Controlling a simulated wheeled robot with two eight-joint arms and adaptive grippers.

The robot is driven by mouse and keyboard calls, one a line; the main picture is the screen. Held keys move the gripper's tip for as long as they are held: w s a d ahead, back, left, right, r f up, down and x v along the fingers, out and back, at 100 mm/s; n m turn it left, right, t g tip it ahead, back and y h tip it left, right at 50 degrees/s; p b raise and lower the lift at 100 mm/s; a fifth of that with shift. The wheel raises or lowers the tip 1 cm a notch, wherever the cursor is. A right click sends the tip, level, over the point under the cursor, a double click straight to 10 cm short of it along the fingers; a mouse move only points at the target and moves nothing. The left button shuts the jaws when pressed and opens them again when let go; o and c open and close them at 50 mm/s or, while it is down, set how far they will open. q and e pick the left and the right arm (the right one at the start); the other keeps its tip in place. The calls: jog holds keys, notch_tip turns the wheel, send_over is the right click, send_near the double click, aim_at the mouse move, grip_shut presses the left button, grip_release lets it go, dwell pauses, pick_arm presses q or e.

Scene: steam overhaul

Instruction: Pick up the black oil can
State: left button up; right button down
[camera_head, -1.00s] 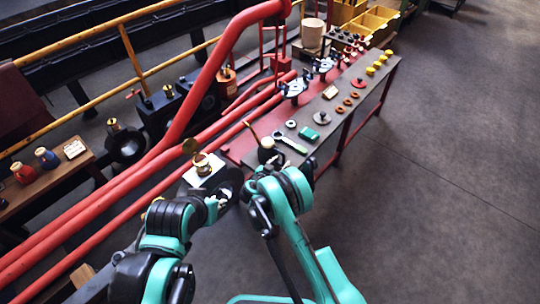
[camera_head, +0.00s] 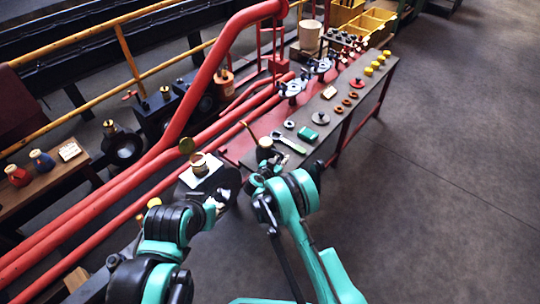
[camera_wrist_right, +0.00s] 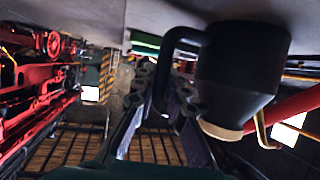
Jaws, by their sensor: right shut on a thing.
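The black oil can (camera_head: 264,152) stands at the near end of the grey bench strip, with a pale top and a thin brass spout rising to the left. In the right wrist view its black body (camera_wrist_right: 243,70) fills the upper right, with a cream end and a looped handle. My right gripper (camera_wrist_right: 163,88) is shut on that handle, its fingers on either side. In the head view the right gripper (camera_head: 258,180) is at the can's near side, partly hidden by my arm. My left gripper (camera_head: 217,204) is left of it; its fingers are too small to judge.
A brass cup (camera_head: 199,165) stands on a white block near my left gripper. Red pipes (camera_head: 150,165) run along the left. The floor at right is clear.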

jog(key=shift+r+p, duration=0.35)
jog(key=shift+r, duration=0.25)
jog(key=s+d+r+p, duration=0.5)
jog(key=d+r, duration=0.4)
jog(key=d, duration=0.1)
jog(key=shift+d+r, duration=0.3)
jog(key=shift+r, duration=0.1)
